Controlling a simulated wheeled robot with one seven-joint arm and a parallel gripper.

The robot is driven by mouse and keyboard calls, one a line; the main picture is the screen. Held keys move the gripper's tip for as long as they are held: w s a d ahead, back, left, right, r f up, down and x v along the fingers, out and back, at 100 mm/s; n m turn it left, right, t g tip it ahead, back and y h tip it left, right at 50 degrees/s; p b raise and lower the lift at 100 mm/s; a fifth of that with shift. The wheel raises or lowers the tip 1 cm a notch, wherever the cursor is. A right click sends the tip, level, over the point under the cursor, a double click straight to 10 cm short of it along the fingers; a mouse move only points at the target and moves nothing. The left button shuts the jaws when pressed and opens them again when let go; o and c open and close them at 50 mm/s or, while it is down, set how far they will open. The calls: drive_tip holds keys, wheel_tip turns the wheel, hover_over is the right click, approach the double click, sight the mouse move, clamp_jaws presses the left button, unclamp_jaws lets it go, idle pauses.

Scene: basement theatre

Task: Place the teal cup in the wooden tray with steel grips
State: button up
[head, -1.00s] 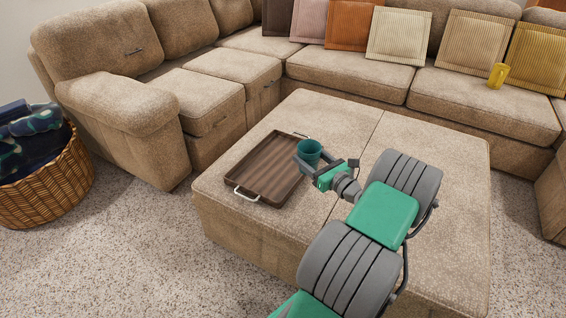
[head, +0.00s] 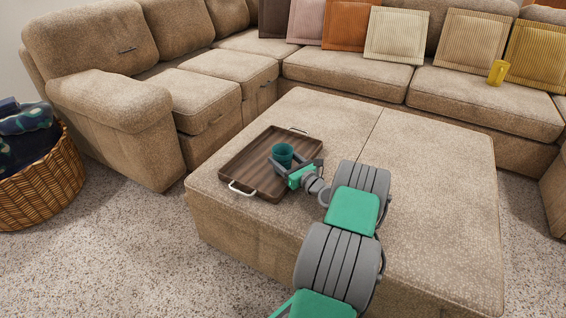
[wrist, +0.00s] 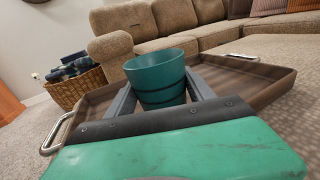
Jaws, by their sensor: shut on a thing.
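The teal cup (head: 283,154) is upright between the fingers of my gripper (head: 284,160), which is shut on it. In the head view the cup is over the right part of the wooden tray with steel grips (head: 243,166). The wrist view shows the cup (wrist: 158,78) between both fingers of my gripper (wrist: 162,95), with the tray (wrist: 258,84) around and behind it. The tray lies on the ottoman, with one steel grip at its near end and one at its far end. I cannot tell whether the cup's base touches the tray floor.
The ottoman (head: 430,190) has bare room to the right of the tray. A sectional sofa (head: 330,75) with several cushions stands behind, and a yellow mug (head: 497,72) is on its seat. A wicker basket (head: 42,188) with dark cloth stands on the carpet at left.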

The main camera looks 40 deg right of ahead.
drive_tip(key=o, duration=1.4)
drive_tip(key=shift+f, duration=0.1)
drive_tip(key=shift+c, duration=0.2)
drive_tip(key=shift+s+r, duration=0.25)
drive_tip(key=s, duration=0.3)
drive_tip(key=s+p, duration=0.1)
drive_tip(key=s, duration=0.2)
drive_tip(key=s+p, duration=0.1)
drive_tip(key=s, duration=0.2)
drive_tip(key=shift+s+a+f, duration=0.25)
drive_tip(key=shift+s+a, duration=0.05)
drive_tip(key=shift+s+a+r+b, duration=0.15)
drive_tip(key=shift+s+b, duration=0.15)
drive_tip(key=shift+s, duration=0.2)
drive_tip(key=shift+s+a+b, duration=0.1)
drive_tip(key=shift+s+b, duration=0.15)
drive_tip(key=shift+s, duration=0.2)
